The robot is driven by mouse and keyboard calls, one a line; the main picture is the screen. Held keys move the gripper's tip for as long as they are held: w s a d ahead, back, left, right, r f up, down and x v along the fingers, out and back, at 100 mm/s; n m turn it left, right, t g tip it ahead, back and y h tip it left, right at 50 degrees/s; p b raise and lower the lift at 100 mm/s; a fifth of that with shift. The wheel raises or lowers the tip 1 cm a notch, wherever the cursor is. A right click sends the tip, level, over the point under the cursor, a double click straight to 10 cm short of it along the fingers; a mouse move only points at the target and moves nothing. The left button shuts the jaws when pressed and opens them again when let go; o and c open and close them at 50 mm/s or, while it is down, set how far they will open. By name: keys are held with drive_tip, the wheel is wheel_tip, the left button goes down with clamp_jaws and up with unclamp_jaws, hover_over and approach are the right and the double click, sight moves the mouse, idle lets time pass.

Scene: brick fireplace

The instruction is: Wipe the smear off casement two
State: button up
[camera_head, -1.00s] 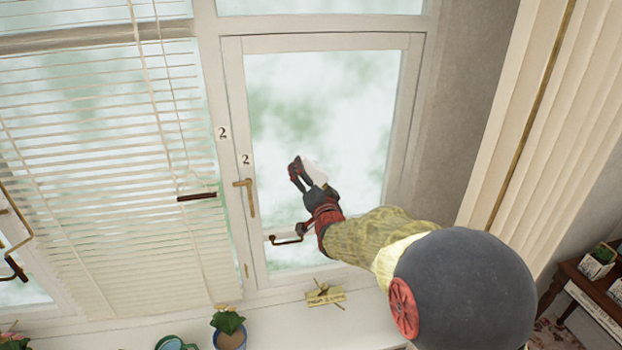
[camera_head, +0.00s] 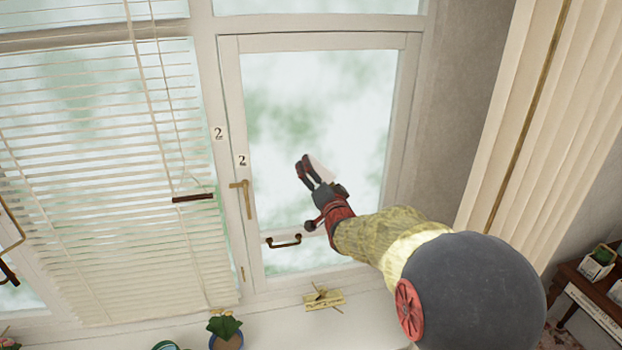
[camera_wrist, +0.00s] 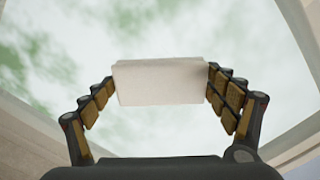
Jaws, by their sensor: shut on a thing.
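I cannot tell whether the block touches the glass. Pale, greenish, cloudy patches show through or on the pane. I cannot single out the smear from them.
A lowered white blind (camera_head: 100,170) covers the window to the left. A cream curtain (camera_head: 515,120) hangs at the right, with a dark wooden stand (camera_head: 590,285) beyond.

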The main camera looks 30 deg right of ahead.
drive_tip(key=shift+s+d, duration=0.15)
drive_tip(key=shift+d, duration=0.3)
drive_tip(key=shift+b, duration=0.5)
drive_tip(key=shift+w+a+r+b, duration=0.1)
drive_tip(key=shift+w+a+b, duration=0.15)
drive_tip(key=shift+a+b, duration=0.3)
drive_tip(key=shift+w+a+f+b, duration=0.1)
drive_tip(key=shift+w+a+b, duration=0.2)
drive_tip(key=shift+a, duration=0.4)
drive_tip(key=shift+w+a+r+b, duration=0.1)
drive_tip(key=shift+w+a+b, duration=0.1)
drive_tip(key=shift+a+b, duration=0.4)
drive_tip(key=shift+b+v, duration=0.95)
drive_tip(key=shift+v, duration=2)
